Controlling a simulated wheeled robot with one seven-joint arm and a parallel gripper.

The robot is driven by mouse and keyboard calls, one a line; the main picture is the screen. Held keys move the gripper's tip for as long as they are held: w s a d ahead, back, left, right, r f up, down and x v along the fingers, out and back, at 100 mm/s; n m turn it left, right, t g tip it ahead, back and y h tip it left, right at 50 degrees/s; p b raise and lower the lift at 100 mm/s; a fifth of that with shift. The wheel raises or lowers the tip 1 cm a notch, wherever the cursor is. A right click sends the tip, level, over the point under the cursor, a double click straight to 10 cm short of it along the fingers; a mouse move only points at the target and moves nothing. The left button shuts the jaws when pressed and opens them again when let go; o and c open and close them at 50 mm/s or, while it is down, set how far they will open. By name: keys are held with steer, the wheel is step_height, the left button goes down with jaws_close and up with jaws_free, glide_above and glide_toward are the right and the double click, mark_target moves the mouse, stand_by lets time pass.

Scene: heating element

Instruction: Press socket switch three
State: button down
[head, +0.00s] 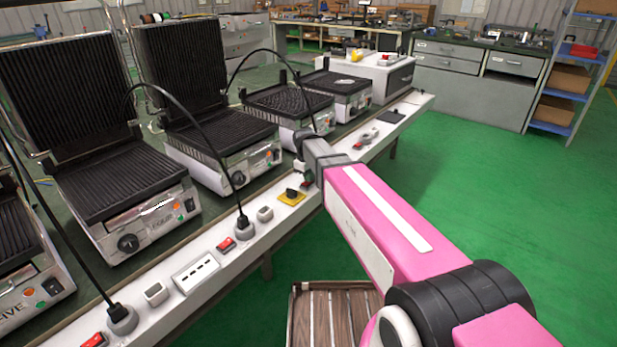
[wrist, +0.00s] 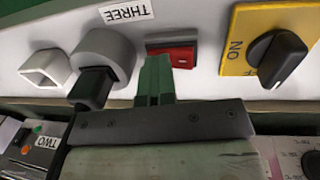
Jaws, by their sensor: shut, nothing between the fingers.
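The red rocker switch (wrist: 183,57) sits in a dark frame on the white strip beside the label THREE (wrist: 126,12), which reads upside down in the wrist view. My gripper (wrist: 156,60) is shut and empty. Its green fingertips overlap the left part of the switch in the picture; I cannot tell whether they touch it. A grey round socket (wrist: 106,54) with a black plug (wrist: 92,88) is left of the switch. In the head view my arm reaches over the white strip (head: 219,243), and my fingers cannot be made out there.
A yellow plate (wrist: 236,52) with a black rotary knob (wrist: 279,57) is right of the switch. A white-framed square button (wrist: 47,67) is left of the socket. Contact grills (head: 115,175) with black cables stand along the bench behind the strip. Green floor (head: 480,190) at the right is clear.

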mark_target(305, 183)
steer(key=shift+s+a+r, duration=0.1)
steer(key=shift+s+a, duration=0.35)
steer(key=shift+s, duration=0.15)
steer(key=shift+r, duration=0.1)
step_height(305, 183, up, 14)
steer(key=s+a, duration=0.1)
steer(key=shift+s, duration=0.15)
stand_by(0.4)
steer(key=shift+w+d, duration=0.35)
steer(key=shift+w, duration=0.25)
